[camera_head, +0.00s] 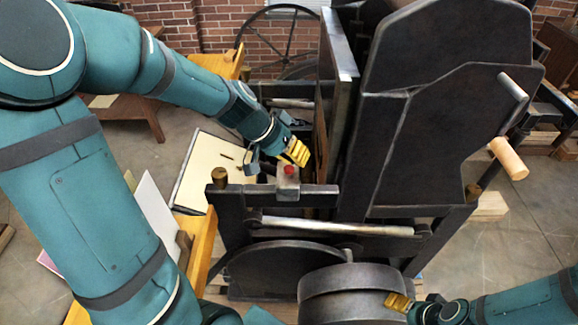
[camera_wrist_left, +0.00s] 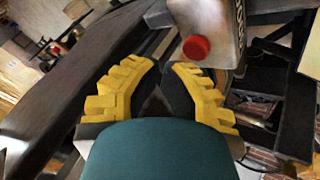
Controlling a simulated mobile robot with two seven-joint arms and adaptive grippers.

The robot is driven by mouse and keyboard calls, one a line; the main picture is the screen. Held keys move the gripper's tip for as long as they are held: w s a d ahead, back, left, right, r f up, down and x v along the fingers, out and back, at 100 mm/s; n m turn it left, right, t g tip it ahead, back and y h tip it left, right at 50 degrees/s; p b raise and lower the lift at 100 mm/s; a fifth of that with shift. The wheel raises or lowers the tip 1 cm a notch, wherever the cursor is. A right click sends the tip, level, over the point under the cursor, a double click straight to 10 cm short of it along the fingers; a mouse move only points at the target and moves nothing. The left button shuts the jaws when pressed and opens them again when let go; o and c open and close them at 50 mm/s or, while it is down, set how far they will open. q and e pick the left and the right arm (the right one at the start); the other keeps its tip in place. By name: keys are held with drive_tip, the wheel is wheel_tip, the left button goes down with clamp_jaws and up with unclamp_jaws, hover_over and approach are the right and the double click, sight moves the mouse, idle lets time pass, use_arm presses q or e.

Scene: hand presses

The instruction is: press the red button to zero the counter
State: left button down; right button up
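The red button (camera_head: 289,169) sits on top of a small grey metal counter box (camera_head: 288,187) on the press's front crossbar. In the left wrist view the button (camera_wrist_left: 196,47) is just beyond the fingertips, slightly right of centre, on the box (camera_wrist_left: 222,22). My left gripper (camera_head: 298,153) has yellow ribbed fingers close above and behind the button in the head view.
The dark iron press (camera_head: 440,120) fills the middle and right. Its upright plate (camera_head: 335,75) stands just right of my left gripper. A wooden-handled crank (camera_head: 508,158) sticks out at right. A pale board (camera_head: 196,172) lies left of the counter box.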

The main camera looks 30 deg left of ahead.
drive_tip(key=shift+r+p, duration=1.6)
drive_tip(key=shift+r, duration=0.1)
use_arm(q)
wheel_tip(320, 180, up, 5)
